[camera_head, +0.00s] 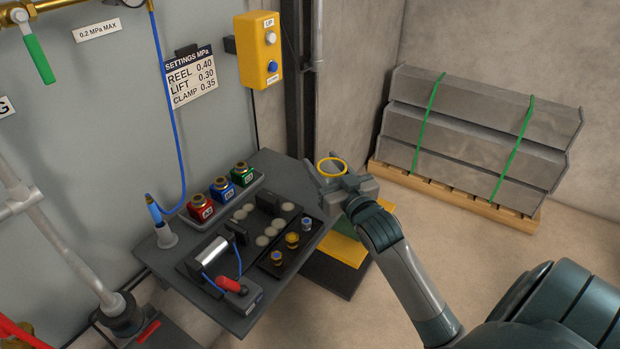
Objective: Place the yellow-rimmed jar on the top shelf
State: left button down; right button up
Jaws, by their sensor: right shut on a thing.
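The yellow-rimmed jar shows as a yellow ring (331,159) just past the right edge of the dark bench. Its body is mostly hidden by my gripper or too small to make out. My right gripper (335,181) is shut on the jar, with its arm coming in from the lower right. The jar's rim faces up toward the camera. I cannot tell any surface in view as the top shelf. My left gripper is not in view.
The dark bench (190,233) left of the gripper holds red, blue and green regulators (221,187) and a black tray of fittings. A yellow-edged platform (343,248) lies below the gripper. A yellow button box (258,50) hangs behind. Strapped grey blocks (480,125) stand right.

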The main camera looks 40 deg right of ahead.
jog(key=w+f, duration=0.1)
jog(key=w, duration=0.1)
jog(key=w+a+f, duration=0.1)
jog(key=shift+w+f, duration=0.1)
jog(key=shift+w, duration=0.25)
notch_tip(320, 180, down, 4)
jog(key=shift+r, duration=0.25)
jog(key=shift+f, duration=0.25)
jog(key=shift+f, duration=0.15)
jog(key=o, duration=1.1)
